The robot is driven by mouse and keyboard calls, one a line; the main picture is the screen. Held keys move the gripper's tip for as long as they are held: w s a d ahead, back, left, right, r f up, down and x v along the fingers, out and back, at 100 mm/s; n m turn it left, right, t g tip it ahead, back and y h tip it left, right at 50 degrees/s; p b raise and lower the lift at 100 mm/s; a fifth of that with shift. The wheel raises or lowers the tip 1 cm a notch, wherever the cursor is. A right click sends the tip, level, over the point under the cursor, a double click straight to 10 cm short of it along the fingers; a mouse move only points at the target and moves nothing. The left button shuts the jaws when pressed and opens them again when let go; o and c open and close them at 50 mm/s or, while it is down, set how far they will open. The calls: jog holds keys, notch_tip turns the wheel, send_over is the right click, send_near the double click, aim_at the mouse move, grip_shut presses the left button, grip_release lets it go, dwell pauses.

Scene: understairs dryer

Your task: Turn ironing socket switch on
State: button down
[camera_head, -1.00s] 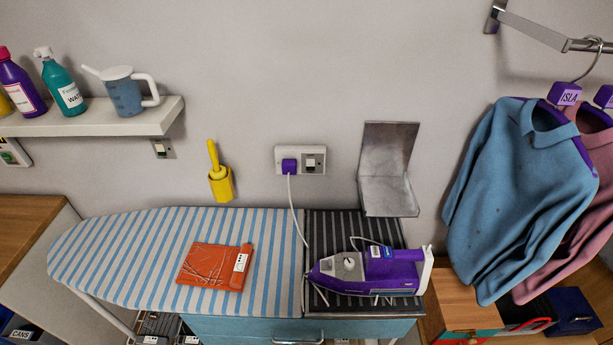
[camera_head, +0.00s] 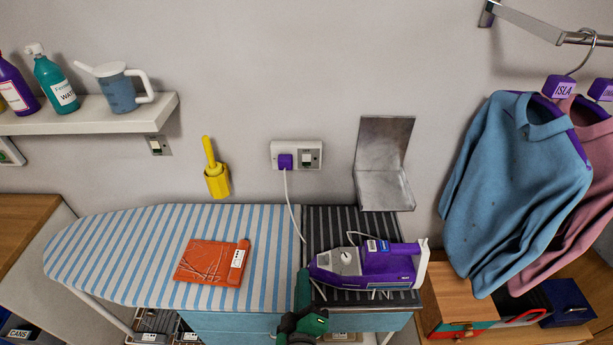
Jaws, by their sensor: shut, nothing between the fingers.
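The ironing socket (camera_head: 281,148) is a double-width white plate on the wall above the ironing board. A purple plug (camera_head: 285,161) with a white cord sits in its left half. Its small switch (camera_head: 307,158) is on the right half; whether the rocker is on or off is too small to tell. My gripper (camera_head: 303,276), green and dark, is at the bottom centre, in front of the board's edge and left of the iron. It is well below the socket and apart from it. It looks shut and empty; its fingertips are small and hard to make out.
A purple iron (camera_head: 385,263) rests on the dark striped mat. An orange packet (camera_head: 212,263) lies on the striped ironing board (camera_head: 120,250). A yellow holder (camera_head: 217,182) and a metal bracket (camera_head: 383,185) flank the socket. Another wall switch (camera_head: 157,145) is under the shelf.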

jog(key=w+r+n, duration=0.7)
jog(key=w+r, duration=0.6)
jog(key=w, duration=0.1)
jog(key=shift+d+r+n, duration=0.15)
jog(key=shift+d+n, duration=0.15)
jog(key=shift+d, duration=0.1)
jog(key=shift+w, duration=0.1)
